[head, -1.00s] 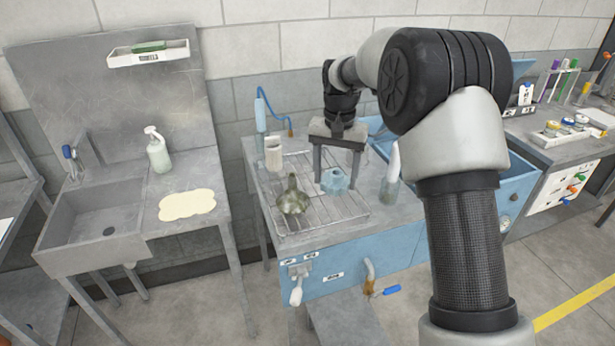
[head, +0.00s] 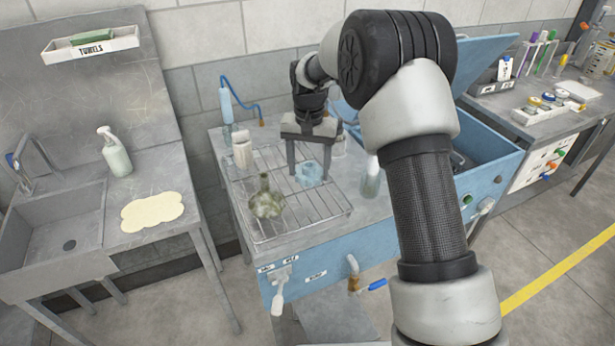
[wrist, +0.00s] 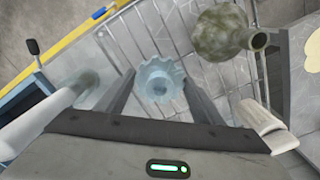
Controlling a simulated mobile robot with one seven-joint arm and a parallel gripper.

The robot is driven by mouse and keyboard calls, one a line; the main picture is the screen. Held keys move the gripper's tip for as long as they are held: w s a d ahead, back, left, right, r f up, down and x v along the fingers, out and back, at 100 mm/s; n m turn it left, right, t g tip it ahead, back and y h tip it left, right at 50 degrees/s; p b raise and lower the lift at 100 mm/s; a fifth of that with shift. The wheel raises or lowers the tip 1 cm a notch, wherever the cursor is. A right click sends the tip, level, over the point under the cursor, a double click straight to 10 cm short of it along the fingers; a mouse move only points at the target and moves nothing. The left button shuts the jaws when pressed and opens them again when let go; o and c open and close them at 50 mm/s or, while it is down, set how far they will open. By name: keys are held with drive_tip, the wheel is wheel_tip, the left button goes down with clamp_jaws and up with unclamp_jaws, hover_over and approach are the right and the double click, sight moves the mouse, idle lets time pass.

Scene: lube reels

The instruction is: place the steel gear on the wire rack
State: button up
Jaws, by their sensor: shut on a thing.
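The steel gear (head: 311,175) looks pale blue-grey and toothed. My gripper (head: 309,178) points down over the right part of the wire rack (head: 318,207), with its two fingers on either side of the gear and shut on it. In the wrist view the gear (wrist: 160,80) sits between the fingertips, its toothed rim and dark central hole showing. The rack's wires (wrist: 150,30) run behind it. The gear is at or very close to the rack's wires; I cannot tell whether it touches them.
A clear bottle (head: 370,180) stands right of the rack, and an open blue basin (head: 480,170) lies beyond. The rack's front is clear.

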sight(309, 177)
drive_tip(key=shift+f, duration=1.65)
drive_tip(key=shift+f, duration=0.1)
drive_tip(key=o, duration=1.7)
